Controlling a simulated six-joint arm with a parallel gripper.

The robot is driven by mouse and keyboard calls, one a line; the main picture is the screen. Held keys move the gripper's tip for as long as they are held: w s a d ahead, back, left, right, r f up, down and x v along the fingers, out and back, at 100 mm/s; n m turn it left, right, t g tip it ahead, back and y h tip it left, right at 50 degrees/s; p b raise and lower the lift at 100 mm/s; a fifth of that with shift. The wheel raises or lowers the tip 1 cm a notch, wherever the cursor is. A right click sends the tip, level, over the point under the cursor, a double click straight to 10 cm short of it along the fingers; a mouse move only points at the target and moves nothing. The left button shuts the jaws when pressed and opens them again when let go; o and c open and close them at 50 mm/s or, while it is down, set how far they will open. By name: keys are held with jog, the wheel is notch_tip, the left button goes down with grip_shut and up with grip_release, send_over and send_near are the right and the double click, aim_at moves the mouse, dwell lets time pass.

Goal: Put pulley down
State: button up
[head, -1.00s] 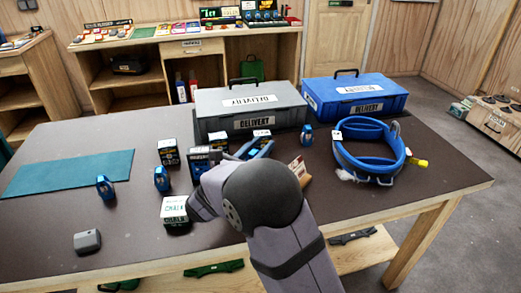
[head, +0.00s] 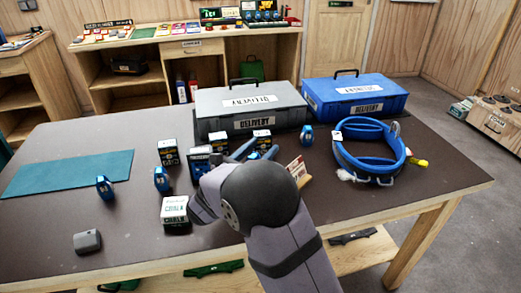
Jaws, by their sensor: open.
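My gripper (head: 256,151) is open over the middle of the dark table, in front of the grey delivery case, with its two fingers apart. A small blue patch shows at the fingers, partly hidden by my arm; I cannot tell whether it is a pulley. Three small blue devices that look like pulleys stand upright on the table, clear of the gripper: one at left (head: 104,187), one right of it (head: 161,179), and one (head: 307,135) by the right end of the grey case.
A grey delivery case (head: 215,125) and a blue one (head: 355,105) stand at the back. A blue harness (head: 345,160) lies at right. Several small boxes, including a chalk box (head: 174,213), crowd near my arm. A grey block (head: 87,241) is at front left.

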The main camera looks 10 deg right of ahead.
jog(key=shift+s+a, duration=0.2)
jog(key=shift+a, duration=0.1)
jog(key=v, duration=1.1)
jog(key=shift+s+r+b, duration=0.1)
jog(key=shift+s+b, duration=0.05)
jog(key=shift+b, duration=0.25)
